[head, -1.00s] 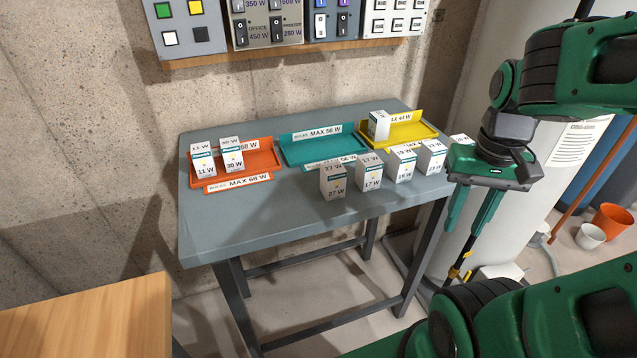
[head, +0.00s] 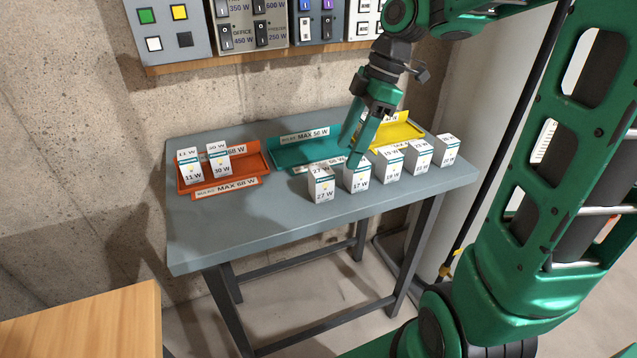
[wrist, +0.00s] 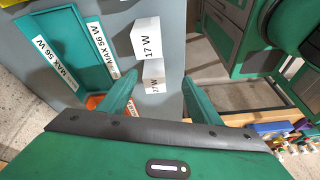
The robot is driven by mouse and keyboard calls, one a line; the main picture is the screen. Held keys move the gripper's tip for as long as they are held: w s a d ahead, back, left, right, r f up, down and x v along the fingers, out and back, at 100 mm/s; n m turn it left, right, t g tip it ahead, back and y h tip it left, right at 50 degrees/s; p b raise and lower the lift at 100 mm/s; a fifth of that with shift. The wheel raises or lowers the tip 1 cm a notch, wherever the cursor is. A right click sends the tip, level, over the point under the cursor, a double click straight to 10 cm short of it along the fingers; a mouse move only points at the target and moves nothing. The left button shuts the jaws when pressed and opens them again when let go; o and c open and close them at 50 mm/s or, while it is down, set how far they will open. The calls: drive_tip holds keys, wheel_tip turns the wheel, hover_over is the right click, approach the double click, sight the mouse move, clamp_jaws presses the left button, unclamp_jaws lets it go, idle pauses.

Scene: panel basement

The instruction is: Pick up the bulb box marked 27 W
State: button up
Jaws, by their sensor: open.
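The white bulb box marked 27 W (head: 321,186) stands upright near the front edge of the grey table, at the left end of a row of boxes. In the wrist view the 27 W box (wrist: 154,76) lies ahead, between the lines of my two fingers. The box marked 17 W (head: 356,178) stands just right of it. My gripper (head: 350,153) is open and empty, pointing down above the row, close to the 17 W box in the head view. The 17 W box (wrist: 146,38) is beyond the 27 W box in the wrist view.
Several more boxes (head: 391,165) continue the row rightward. Behind are an orange tray (head: 246,183) holding boxes marked 11 W and 30 W, a teal tray (head: 290,155) and a yellow tray (head: 415,132). The table's front left (head: 235,235) is clear.

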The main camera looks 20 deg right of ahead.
sight(327, 168)
drive_tip(key=a+f+n, duration=0.1)
drive_tip(key=w+a+f+n, duration=0.1)
drive_tip(key=a+f+n, duration=0.1)
drive_tip(key=shift+w+a+f+y, duration=0.2)
drive_tip(key=shift+w+f+y, duration=0.05)
drive_tip(key=shift+w+y, duration=0.1)
drive_tip(key=shift+x, duration=3.2)
drive_tip(key=shift+c, duration=0.4)
drive_tip(key=c, duration=1)
